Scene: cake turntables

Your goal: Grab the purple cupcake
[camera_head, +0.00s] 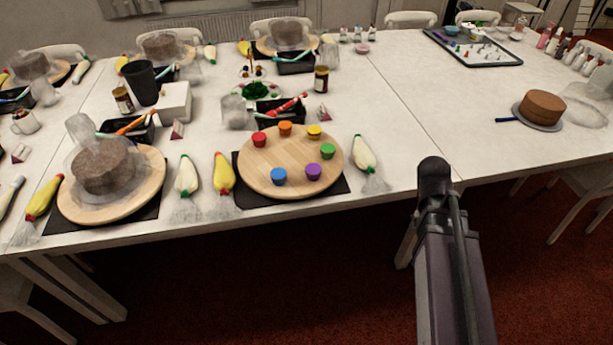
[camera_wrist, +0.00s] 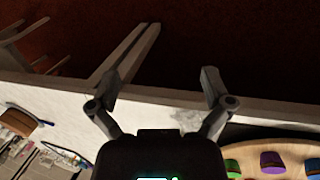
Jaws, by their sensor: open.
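The purple cupcake (camera_head: 314,172) sits near the front edge of a round wooden turntable (camera_head: 268,163) in the head view. Red, orange, yellow, green and blue cupcakes stand around the same board. In the wrist view the purple cupcake (camera_wrist: 272,161) is at the lower right, on the turntable (camera_wrist: 256,146), beside a green one and a blue one. My gripper (camera_wrist: 160,88) is open, with nothing between its fingers. It is off to the side of the turntable, over the table's edge. In the head view my arm rises at the right of the turntable and the fingers do not clearly show.
Piping bags (camera_head: 364,154) lie on both sides of the turntable. A second turntable (camera_head: 146,188) with a brown cake (camera_head: 103,165) is at the left. Another brown cake (camera_head: 541,107) stands on the right table. The white tabletop (camera_head: 395,125) right of the turntable is mostly clear.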

